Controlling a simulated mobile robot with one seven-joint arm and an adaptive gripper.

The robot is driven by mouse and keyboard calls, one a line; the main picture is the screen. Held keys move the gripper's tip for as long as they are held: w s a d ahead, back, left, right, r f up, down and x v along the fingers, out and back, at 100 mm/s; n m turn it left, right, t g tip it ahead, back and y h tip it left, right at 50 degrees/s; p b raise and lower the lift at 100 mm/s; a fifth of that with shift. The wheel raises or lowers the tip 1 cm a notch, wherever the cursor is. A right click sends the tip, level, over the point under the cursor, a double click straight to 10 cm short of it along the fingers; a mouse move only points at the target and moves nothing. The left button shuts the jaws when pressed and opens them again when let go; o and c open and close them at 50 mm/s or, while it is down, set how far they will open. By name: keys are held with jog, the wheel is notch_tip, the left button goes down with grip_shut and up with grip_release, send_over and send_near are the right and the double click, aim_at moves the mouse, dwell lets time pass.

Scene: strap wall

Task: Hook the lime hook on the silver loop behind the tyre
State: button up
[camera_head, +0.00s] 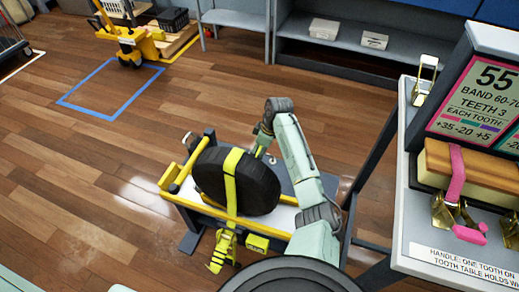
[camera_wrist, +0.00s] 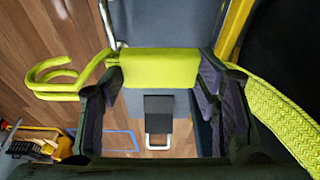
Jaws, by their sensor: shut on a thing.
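A woven lime strap (camera_wrist: 282,118) runs off to the right. The silver loop (camera_wrist: 158,143) stands out below the held block in the wrist view, apart from the hook. In the head view my gripper (camera_head: 262,140) is just behind the black tyre (camera_head: 255,188); the hook is mostly hidden there. The lime strap (camera_head: 231,180) crosses the tyre.
The tyre stands on a pallet-like frame with yellow rails (camera_head: 174,176). A lime ratchet (camera_head: 222,248) hangs at its front. A grey stand with a sign (camera_head: 485,95) and a pink strap is at right. Wooden floor (camera_head: 90,185) to the left is clear.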

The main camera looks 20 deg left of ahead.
jog(key=shift+f+b, duration=3.45)
jog(key=shift+f, duration=1.6)
jog(key=shift+s, duration=0.1)
jog(key=shift+s+p, duration=1.15)
jog(key=shift+p, duration=0.15)
jog(key=shift+s+f, duration=0.2)
jog(key=shift+s, duration=0.05)
